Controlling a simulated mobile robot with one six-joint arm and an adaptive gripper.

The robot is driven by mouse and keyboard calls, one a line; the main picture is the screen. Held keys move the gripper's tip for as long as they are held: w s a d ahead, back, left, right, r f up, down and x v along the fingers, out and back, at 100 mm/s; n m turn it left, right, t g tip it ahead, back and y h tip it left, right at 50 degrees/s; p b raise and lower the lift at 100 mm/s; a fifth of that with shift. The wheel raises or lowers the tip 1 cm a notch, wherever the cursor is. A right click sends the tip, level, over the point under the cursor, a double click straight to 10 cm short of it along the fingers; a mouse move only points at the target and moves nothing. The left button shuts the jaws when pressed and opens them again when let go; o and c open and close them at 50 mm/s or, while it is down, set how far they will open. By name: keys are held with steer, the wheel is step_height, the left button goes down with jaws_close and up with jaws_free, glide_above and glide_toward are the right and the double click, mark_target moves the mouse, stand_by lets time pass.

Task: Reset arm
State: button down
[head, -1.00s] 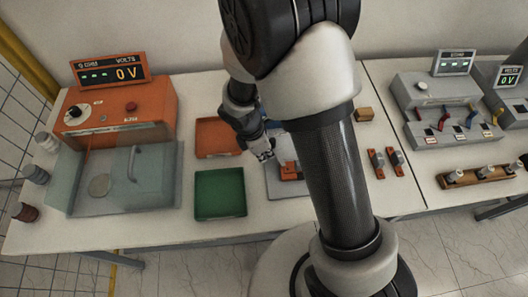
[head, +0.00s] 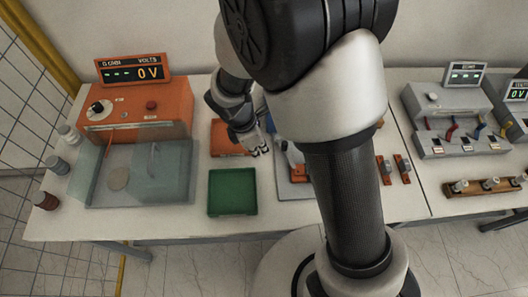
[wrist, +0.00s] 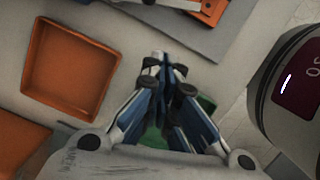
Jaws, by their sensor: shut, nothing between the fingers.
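My gripper (head: 260,151) is shut and empty. In the head view it hangs above the table by the right edge of the orange tray (head: 224,148), behind the green tray (head: 232,205). In the wrist view its blue and black fingers (wrist: 165,62) are together at the tips. The orange tray (wrist: 68,72) lies to their left there, and part of the green tray (wrist: 206,104) shows behind the fingers. My arm crosses the middle of the head view and hides part of the table.
An orange tester (head: 140,112) with a clear-covered chamber (head: 165,172) stands at left. A grey plate (head: 291,190) with an orange and grey fixture lies right of the trays. Grey instruments (head: 450,120) and a wooden rack (head: 480,188) stand at right. The table's front strip is mostly clear.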

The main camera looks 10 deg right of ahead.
steer(key=shift+v, duration=0.95)
steer(key=s+d+r+m+t+y+b, duration=0.1)
steer(key=s+d+r+m+b, duration=0.1)
steer(key=s+d+r+m, duration=0.3)
steer(key=s+d+r+m+t+y+b, duration=0.1)
steer(key=d+r+m+b, duration=0.15)
steer(key=r+m, duration=0.45)
steer(key=s+d+r+m+t+b, duration=0.1)
steer(key=s+r+m, duration=0.1)
steer(key=s+m, duration=0.2)
steer(key=s+d+r+m+t, duration=0.1)
steer(key=s+d+r+m, duration=0.1)
steer(key=s+m, duration=0.2)
steer(key=shift+s+d+m+y+b, duration=0.3)
steer(key=shift+s+y+b, duration=0.1)
steer(key=shift+s, duration=0.75)
